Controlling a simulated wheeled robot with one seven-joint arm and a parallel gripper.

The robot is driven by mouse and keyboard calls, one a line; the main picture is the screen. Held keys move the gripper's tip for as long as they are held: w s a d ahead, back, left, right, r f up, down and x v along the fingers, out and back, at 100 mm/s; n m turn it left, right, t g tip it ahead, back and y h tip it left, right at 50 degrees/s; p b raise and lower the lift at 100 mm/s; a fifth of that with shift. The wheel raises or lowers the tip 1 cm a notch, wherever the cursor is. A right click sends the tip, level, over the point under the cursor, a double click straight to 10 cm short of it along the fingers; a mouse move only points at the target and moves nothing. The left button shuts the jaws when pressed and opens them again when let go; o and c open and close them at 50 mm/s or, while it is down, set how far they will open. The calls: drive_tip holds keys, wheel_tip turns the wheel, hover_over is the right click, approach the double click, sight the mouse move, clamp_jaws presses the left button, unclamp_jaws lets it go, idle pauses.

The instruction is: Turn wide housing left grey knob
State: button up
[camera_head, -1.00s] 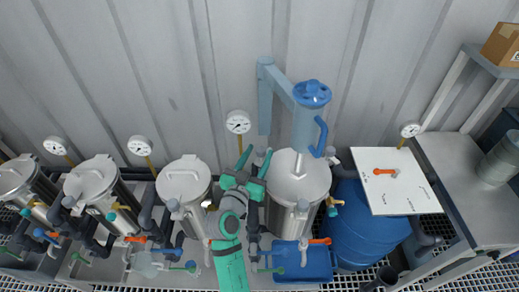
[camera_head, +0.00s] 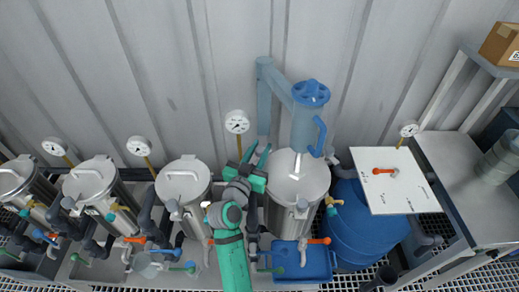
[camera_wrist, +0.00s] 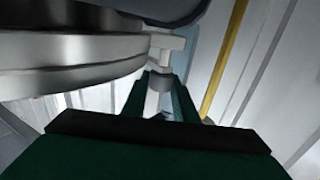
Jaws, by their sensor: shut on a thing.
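The wide housing (camera_head: 297,172) is a broad steel vessel with a flat lid, right of centre in the head view. Its metal side and rim also show at the upper left of the wrist view (camera_wrist: 70,55). My gripper (camera_head: 257,154) is at the housing's left side, near its upper part. In the wrist view my gripper (camera_wrist: 161,80) has its dark green fingers shut on a small grey knob (camera_wrist: 161,92), one finger on either side. A pale stem or bracket shows just above the knob. In the head view my gripper hides the knob.
A narrower steel housing (camera_head: 184,183) stands to the left of my arm. A gauge (camera_head: 237,122) on a yellow pipe is behind my gripper. A blue barrel (camera_head: 368,235) and white board (camera_head: 390,180) are to the right.

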drive_tip(key=m+g+h, duration=0.1)
drive_tip(key=m+h, duration=0.1)
drive_tip(key=h, duration=0.1)
drive_tip(key=shift+w+g, duration=0.1)
drive_tip(key=shift+g, duration=0.2)
drive_tip(key=shift+m+g+h, duration=0.9)
drive_tip(key=shift+m+h, duration=0.2)
drive_tip(key=shift+h, duration=0.1)
drive_tip(key=o, duration=1.1)
drive_tip(key=shift+c, duration=0.2)
